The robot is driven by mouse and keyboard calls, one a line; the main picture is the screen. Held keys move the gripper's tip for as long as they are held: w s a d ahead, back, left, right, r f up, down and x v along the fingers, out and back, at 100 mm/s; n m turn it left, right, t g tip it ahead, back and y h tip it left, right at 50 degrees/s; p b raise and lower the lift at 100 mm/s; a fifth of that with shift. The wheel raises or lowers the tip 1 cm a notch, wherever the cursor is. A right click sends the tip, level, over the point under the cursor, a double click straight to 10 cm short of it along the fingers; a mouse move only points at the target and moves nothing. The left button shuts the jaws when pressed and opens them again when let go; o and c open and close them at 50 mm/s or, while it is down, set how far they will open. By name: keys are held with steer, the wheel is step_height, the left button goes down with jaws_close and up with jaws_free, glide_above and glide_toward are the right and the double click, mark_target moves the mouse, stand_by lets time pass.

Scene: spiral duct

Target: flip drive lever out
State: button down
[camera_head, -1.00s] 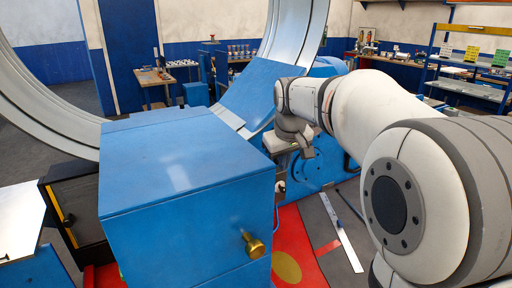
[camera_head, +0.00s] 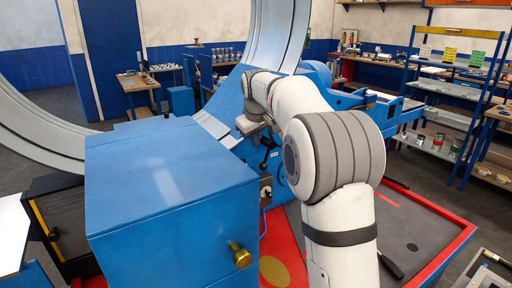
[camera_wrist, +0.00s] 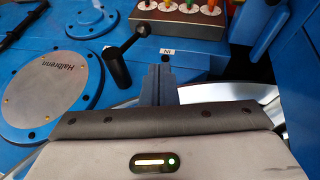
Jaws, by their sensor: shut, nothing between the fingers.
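In the wrist view a black lever (camera_wrist: 118,68) stands on a blue machine surface, its round-ended arm angled up to the right. A small label (camera_wrist: 166,51) reading "IN", upside down in this view, lies to its right. My gripper (camera_wrist: 158,72) is shut and empty, its dark fingers to the right of the lever with a visible gap, close to the label. In the head view my wrist is over the machine behind the blue cabinet (camera_head: 170,175); the fingers cannot be made out there.
A round plate marked "Halbrenn" (camera_wrist: 45,85) lies left of the lever. A metal box with coloured knobs (camera_wrist: 180,22) stands beyond it. A large grey ring (camera_head: 280,35) rises behind the machine. A brass knob (camera_head: 240,255) sticks out of the cabinet front.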

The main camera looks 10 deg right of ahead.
steer(key=p, duration=0.2)
glide_toward(260, 166)
step_height(260, 166, down, 3)
steer(key=w+a, duration=0.1)
steer(key=a, duration=0.1)
steer(key=shift+w+d+f+p, duration=0.4)
steer(key=shift+w+d+f, duration=0.6)
steer(key=shift+d+f, duration=0.25)
steer(key=shift+a, duration=0.1)
